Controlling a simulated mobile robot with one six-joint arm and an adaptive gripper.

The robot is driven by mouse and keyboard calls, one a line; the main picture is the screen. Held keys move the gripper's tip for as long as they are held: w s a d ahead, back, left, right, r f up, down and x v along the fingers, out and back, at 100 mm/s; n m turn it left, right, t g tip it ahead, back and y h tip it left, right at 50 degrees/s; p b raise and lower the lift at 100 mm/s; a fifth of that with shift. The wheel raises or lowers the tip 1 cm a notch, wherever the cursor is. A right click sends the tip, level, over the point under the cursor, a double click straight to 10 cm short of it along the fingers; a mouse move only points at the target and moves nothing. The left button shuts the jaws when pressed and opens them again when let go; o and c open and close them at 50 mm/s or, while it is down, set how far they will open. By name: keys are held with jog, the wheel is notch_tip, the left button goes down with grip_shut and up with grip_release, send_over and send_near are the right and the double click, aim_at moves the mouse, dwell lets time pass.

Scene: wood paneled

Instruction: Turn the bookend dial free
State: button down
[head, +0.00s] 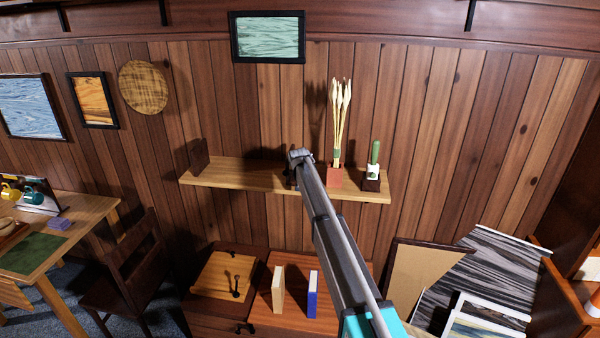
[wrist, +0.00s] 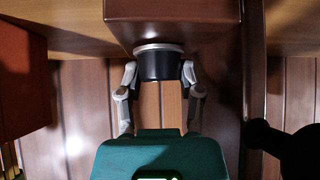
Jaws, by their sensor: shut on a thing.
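The bookend (wrist: 175,15) is a dark red-brown block at the top of the wrist view, by the wooden shelf. Its dial (wrist: 158,66) is a black round knob with a silver ring, sticking out toward my gripper (wrist: 159,75). My two fingers sit on either side of the dial and are shut on it. In the head view my arm reaches up to the shelf (head: 237,175), with my gripper (head: 299,157) at its middle. There my arm hides the dial and most of that bookend. Another dark bookend (head: 198,156) stands at the shelf's left end.
A red pot (head: 335,177) with pale stems stands just right of my gripper. A small green-topped plant (head: 374,152) is further right. In the wrist view a black rounded thing (wrist: 285,147) is close at lower right. Below the shelf, two books (head: 313,294) stand on a cabinet.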

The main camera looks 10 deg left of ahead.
jog(key=shift+m+h, duration=0.5)
jog(key=shift+m, duration=0.2)
jog(key=shift+c, duration=1.2)
grip_release()
jog(key=shift+f, duration=0.1)
jog(key=shift+n+y, duration=0.4)
jog(key=shift+n, duration=0.1)
